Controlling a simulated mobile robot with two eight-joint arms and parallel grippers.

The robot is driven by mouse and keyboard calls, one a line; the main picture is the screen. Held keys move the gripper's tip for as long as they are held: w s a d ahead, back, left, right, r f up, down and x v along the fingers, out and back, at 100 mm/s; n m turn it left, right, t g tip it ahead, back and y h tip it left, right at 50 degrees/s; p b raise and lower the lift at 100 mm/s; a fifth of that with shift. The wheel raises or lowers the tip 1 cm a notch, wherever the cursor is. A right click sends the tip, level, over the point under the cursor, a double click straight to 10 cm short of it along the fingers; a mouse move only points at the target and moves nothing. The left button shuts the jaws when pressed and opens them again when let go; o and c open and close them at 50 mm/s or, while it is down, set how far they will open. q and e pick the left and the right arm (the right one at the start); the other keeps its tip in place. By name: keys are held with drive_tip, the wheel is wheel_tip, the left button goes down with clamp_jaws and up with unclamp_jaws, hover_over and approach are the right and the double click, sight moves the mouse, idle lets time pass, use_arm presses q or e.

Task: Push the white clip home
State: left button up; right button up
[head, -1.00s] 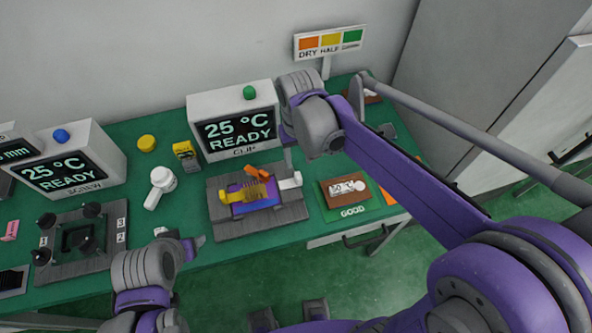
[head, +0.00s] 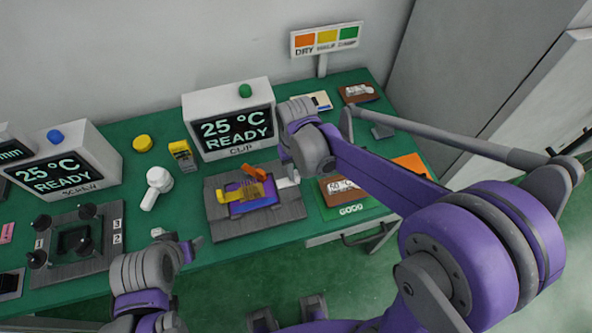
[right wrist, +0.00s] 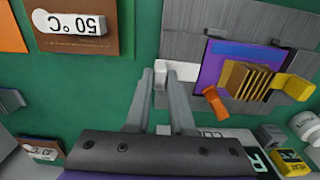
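The white clip (head: 286,182) sits at the right end of the grey fixture plate (head: 228,227) in the head view. In the right wrist view the clip (right wrist: 186,71) lies at the tips of my right gripper (right wrist: 160,78). Its fingers are apart, with part of the clip showing between them; I cannot tell whether they touch it. The right gripper (head: 285,167) is partly hidden by its wrist in the head view. The fixture carries a purple plate (right wrist: 212,68), brown fins (right wrist: 248,80), an orange lever (right wrist: 214,104) and a yellow part (right wrist: 295,88). My left gripper (head: 192,245) is at the bench's front edge; its fingers are unclear.
The CLIP display box (head: 232,128) stands behind the fixture. A brown block with a 50 °C label (right wrist: 75,25) lies on the green GOOD mat (head: 350,208) to the right. A white round-headed tool (head: 155,188) and a yellow device (head: 182,153) are to the left.

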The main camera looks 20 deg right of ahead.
clamp_jaws()
idle(1.0)
